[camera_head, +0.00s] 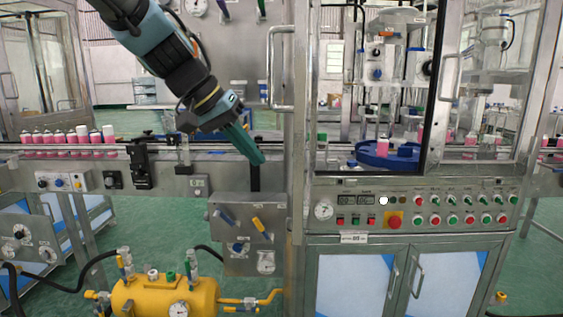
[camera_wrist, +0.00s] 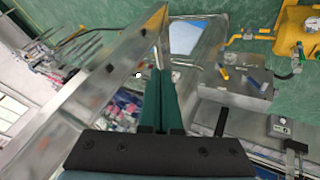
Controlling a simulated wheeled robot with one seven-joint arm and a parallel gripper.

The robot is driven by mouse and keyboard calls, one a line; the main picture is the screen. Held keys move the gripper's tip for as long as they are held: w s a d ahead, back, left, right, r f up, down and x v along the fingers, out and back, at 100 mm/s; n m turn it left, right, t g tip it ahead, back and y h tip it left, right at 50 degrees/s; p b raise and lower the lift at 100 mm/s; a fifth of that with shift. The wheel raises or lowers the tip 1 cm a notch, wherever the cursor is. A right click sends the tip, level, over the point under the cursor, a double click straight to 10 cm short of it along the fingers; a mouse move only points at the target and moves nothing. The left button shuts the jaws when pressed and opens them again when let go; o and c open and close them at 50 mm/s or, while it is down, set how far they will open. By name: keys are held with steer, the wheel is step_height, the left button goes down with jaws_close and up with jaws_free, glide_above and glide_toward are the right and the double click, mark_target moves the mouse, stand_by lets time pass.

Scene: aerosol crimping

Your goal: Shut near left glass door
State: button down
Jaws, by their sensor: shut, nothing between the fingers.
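The near left glass door (camera_head: 300,120) stands open, swung outward and seen nearly edge-on in the head view. Its bar handle (camera_head: 273,68) juts out to the left of its metal frame. In the wrist view a metal door frame (camera_wrist: 95,85) crosses diagonally on the left. My gripper (camera_head: 259,159) is shut and empty, its teal fingers pointing down, to the left of the door frame and below the handle. The fingers also show in the wrist view (camera_wrist: 161,78), close to the metal frame; I cannot tell whether they touch it.
The right glass door (camera_head: 446,85) has its own handle. Inside the machine is a blue turntable (camera_head: 385,156). The button panel (camera_head: 410,208) lies below. A conveyor with pink cans (camera_head: 68,138) runs left. A grey valve box (camera_head: 247,230) and yellow tank (camera_head: 165,298) stand below my gripper.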

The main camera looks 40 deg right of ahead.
steer(key=s+d+f+p, duration=0.2)
steer(key=s+d, duration=0.1)
steer(key=d, duration=0.1)
steer(key=shift+s+d+f, duration=0.15)
steer(key=shift+d+f, duration=0.1)
